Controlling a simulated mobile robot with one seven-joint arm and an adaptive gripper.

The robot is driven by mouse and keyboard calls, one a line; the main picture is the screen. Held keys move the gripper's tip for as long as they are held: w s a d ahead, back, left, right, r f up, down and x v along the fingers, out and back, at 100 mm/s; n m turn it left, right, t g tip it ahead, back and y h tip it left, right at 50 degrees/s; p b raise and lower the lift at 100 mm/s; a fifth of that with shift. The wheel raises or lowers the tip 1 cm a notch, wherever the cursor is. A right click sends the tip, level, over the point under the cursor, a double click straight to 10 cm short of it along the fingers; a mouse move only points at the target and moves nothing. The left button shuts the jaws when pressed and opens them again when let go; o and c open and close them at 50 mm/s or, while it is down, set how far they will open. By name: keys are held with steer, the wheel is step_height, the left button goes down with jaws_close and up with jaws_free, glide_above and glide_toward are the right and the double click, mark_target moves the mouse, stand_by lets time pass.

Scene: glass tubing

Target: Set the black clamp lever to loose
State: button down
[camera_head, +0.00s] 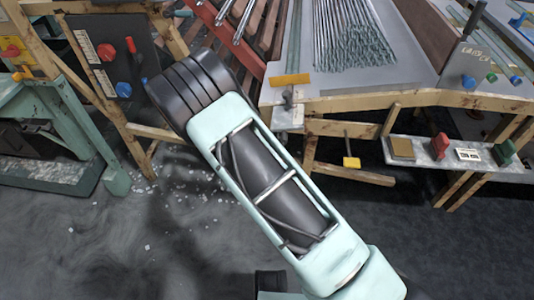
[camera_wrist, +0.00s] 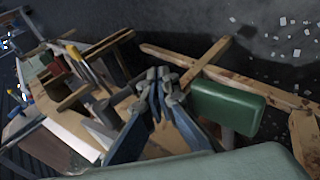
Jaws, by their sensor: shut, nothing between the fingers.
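I cannot pick out the black clamp lever for certain in either view. A dark panel (camera_head: 112,45) at the upper left of the head view carries a red knob, a red lever (camera_head: 130,45) and a blue knob (camera_head: 123,90). In the wrist view my gripper (camera_wrist: 163,78) is shut and empty, its fingers together near the middle. A green block-shaped handle (camera_wrist: 228,105) on a grey stem shows just right of the fingers; I cannot tell whether they touch. My gripper is hidden in the head view.
A grey-topped bench (camera_head: 420,95) with a bundle of glass rods (camera_head: 350,45) stands at the upper right. A low shelf (camera_head: 455,158) holds red and green pieces. A teal machine (camera_head: 50,170) is at the left. The grey floor (camera_head: 170,240) is open, with scattered pale fragments.

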steer(key=v, duration=1.2)
